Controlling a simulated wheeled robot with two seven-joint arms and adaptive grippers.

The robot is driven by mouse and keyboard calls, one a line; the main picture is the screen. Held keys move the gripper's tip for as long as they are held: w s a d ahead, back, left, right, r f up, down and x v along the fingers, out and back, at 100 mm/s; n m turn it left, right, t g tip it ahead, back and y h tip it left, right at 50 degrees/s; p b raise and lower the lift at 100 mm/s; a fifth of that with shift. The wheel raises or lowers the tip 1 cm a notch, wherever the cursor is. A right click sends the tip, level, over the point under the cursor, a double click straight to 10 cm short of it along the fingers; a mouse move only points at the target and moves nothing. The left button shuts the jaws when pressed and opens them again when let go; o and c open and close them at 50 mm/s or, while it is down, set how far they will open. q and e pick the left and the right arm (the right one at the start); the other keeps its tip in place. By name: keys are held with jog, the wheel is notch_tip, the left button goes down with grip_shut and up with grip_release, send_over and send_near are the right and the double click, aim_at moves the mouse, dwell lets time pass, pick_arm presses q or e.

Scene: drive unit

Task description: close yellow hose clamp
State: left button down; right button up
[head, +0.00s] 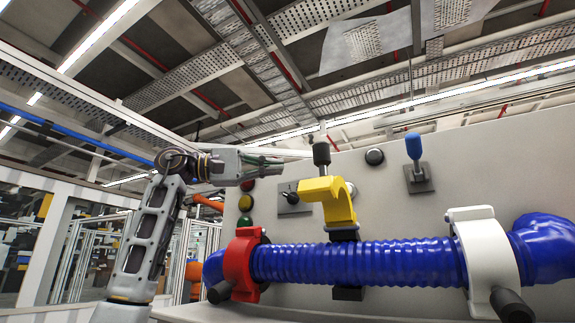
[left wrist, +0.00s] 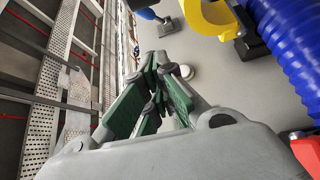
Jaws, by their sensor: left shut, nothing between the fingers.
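The yellow hose clamp (head: 330,197) stands raised above the middle of the blue ribbed hose (head: 370,262), its curved arm open and its dark handle (head: 321,154) pointing up. Its dark base shows behind the hose. Part of the yellow clamp (left wrist: 212,18) and the hose (left wrist: 288,45) show in the left wrist view. My left gripper (head: 276,163) is shut and empty, up and left of the yellow clamp, apart from it. Its green-padded fingers (left wrist: 158,72) come together in the left wrist view. My right gripper is not in view.
A red clamp (head: 238,262) and a white clamp (head: 487,250) sit around the hose, left and right. The grey panel behind carries a blue-tipped lever (head: 414,150), a dark toggle, a round black knob (head: 374,157) and coloured buttons. Air above the hose is mostly free.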

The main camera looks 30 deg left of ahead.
pick_arm(q)
jog(key=w+d+p, duration=0.1)
jog(key=d+p, duration=0.1)
jog(key=d, duration=0.7)
dwell(0.6)
jog(key=shift+r, duration=0.1)
dwell(0.5)
